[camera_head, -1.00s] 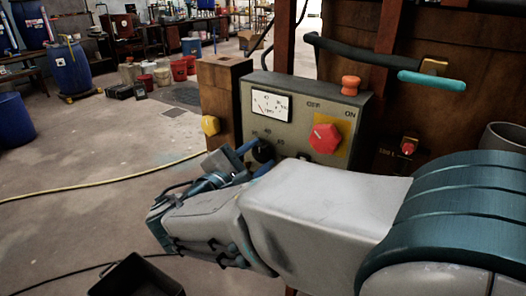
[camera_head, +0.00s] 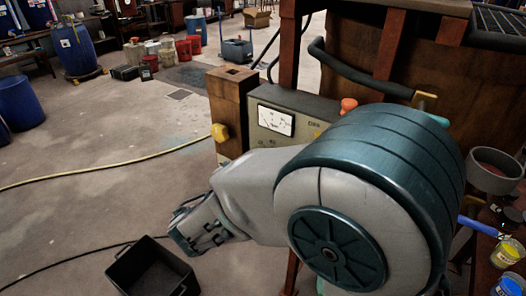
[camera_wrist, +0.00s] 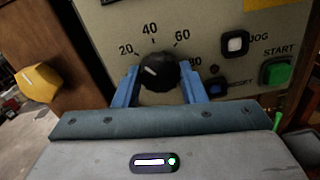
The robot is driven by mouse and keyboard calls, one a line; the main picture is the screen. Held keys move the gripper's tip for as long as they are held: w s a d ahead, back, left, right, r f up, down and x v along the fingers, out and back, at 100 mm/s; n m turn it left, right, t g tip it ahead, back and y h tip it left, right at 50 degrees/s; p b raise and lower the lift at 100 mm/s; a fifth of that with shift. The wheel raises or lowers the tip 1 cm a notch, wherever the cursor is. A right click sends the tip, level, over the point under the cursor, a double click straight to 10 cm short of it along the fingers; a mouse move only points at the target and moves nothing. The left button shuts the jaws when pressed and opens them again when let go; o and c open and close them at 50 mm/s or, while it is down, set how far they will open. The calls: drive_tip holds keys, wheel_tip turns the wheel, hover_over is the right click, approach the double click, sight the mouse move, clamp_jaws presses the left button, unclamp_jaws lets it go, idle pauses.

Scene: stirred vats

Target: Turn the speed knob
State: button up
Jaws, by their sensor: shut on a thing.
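The speed knob (camera_wrist: 160,72) is black and round with a pale pointer line, on a grey control panel (camera_wrist: 205,30). Numbers 20, 40, 60 and 80 are printed around it, and the pointer aims to the upper left, left of 40. In the wrist view my gripper (camera_wrist: 160,82) has its blue fingers on either side of the knob, shut on it. In the head view my arm hides the knob and the gripper's fingers. The panel's dial meter (camera_head: 275,120) is visible there above my forearm.
Right of the knob are a white jog button (camera_wrist: 235,43), a green start button (camera_wrist: 275,72) and a blue button (camera_wrist: 216,86). A yellow knob (camera_head: 219,133) sits on the wooden post (camera_head: 232,95). A black bin (camera_head: 150,270) stands on the floor below.

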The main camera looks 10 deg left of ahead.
drive_tip(key=shift+r+n+p, duration=0.1)
drive_tip(key=shift+n+p, duration=1.15)
drive_tip(key=shift+n, duration=0.05)
drive_tip(key=o, duration=1)
drive_tip(key=shift+s, duration=0.1)
drive_tip(key=b+v, duration=0.2)
drive_tip(key=v, duration=1.1)
drive_tip(key=shift+s+a, duration=0.1)
drive_tip(key=shift+s, duration=0.25)
